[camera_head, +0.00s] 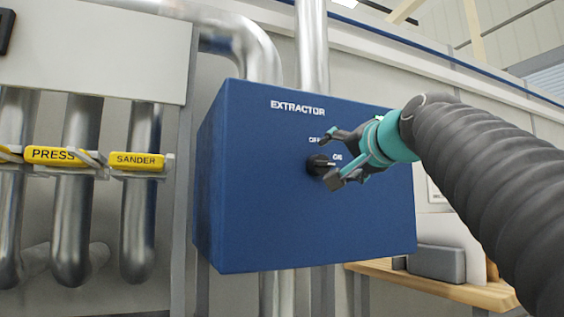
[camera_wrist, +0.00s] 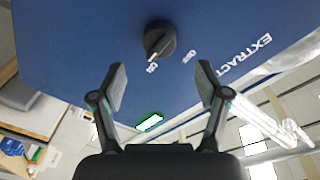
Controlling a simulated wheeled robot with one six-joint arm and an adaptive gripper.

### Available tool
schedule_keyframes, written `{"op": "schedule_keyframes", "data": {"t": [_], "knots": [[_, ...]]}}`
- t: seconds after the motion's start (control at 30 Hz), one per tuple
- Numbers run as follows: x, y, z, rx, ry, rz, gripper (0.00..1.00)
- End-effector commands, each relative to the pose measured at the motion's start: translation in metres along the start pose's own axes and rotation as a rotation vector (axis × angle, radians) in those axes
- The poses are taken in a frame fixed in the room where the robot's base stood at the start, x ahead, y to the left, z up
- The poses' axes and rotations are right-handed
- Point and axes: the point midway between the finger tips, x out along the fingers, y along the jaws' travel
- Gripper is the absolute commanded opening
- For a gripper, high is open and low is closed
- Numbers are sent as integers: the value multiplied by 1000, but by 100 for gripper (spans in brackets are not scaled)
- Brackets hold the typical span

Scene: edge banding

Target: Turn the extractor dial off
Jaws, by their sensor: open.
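The extractor dial (camera_head: 319,165) is a round black knob on the front of the blue EXTRACTOR box (camera_head: 255,190). In the wrist view, the dial (camera_wrist: 159,39) has a white mark that points towards the ON label (camera_wrist: 152,68). The OFF label (camera_wrist: 188,57) is to the right of it. My gripper (camera_head: 333,160) is open and empty in front of the box, close to the dial. In the wrist view, the fingertips of my gripper (camera_wrist: 161,77) are spread wide and the dial lies beyond them, not between them.
Metal pipes (camera_head: 312,50) run above and below the box. To its left are more ducts with yellow PRESS (camera_head: 52,155) and SANDER (camera_head: 137,161) tags. A wooden bench (camera_head: 440,286) with a grey box (camera_head: 436,263) stands at the lower right.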

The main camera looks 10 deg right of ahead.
Motion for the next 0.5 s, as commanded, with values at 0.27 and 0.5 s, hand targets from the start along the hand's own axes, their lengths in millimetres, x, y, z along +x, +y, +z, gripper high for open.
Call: {"op": "schedule_keyframes", "data": {"t": [0.27, 0.5], "knots": [[51, -1, 0, 0, -2, 1, 75], [74, 0, 0, 0, 0, 1, 75]]}}
